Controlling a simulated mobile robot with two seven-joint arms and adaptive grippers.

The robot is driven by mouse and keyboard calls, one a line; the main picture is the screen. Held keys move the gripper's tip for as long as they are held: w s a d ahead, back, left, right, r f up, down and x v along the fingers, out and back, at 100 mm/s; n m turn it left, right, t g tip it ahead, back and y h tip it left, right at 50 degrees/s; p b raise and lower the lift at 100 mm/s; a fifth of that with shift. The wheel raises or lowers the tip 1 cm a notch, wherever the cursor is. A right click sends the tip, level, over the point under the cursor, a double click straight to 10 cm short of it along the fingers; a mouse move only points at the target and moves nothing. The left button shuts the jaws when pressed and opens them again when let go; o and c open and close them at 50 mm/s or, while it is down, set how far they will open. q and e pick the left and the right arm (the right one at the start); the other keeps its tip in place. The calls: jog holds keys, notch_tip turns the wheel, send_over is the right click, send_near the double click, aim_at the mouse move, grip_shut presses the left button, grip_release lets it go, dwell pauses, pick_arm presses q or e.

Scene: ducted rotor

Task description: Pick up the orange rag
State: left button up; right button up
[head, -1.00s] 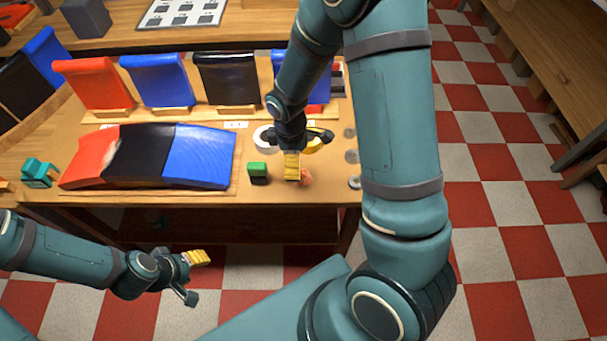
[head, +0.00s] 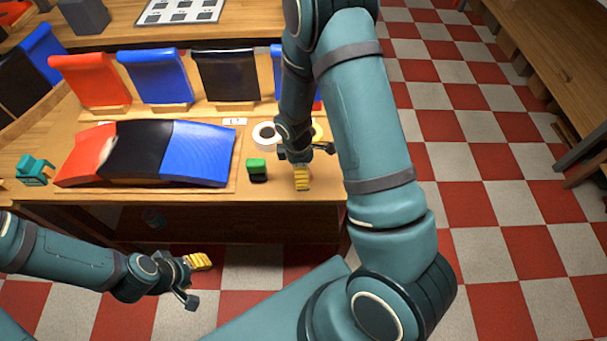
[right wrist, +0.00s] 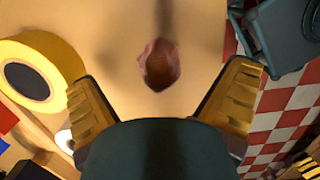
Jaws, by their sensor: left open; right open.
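The orange rag (right wrist: 160,65) is a small crumpled brownish-orange lump on the tan table top in the right wrist view. It lies between and a little beyond the spread fingers of my right gripper (right wrist: 160,84), with clear space on both sides. In the head view, the right gripper (head: 312,166) hangs over the front right part of the table, and the rag is hidden behind it. My left gripper (head: 198,280) is open and empty in front of the table, below its front edge.
A yellow tape roll (right wrist: 38,72) lies left of the right gripper. A green-and-black block (head: 257,170) and a white roll (head: 266,136) are close by in the head view. A panel with red, black and blue sections (head: 140,155) lies further left.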

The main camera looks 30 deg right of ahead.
notch_tip(320, 180, down, 2)
jog(key=shift+d+f, duration=0.1)
jog(key=shift+f, duration=0.1)
jog(key=c, duration=1.4)
notch_tip(320, 180, up, 10)
jog(key=shift+r+p, duration=0.1)
jog(key=shift+p, duration=0.75)
jog(key=shift+o, duration=0.8)
jog(key=shift+c, duration=0.7)
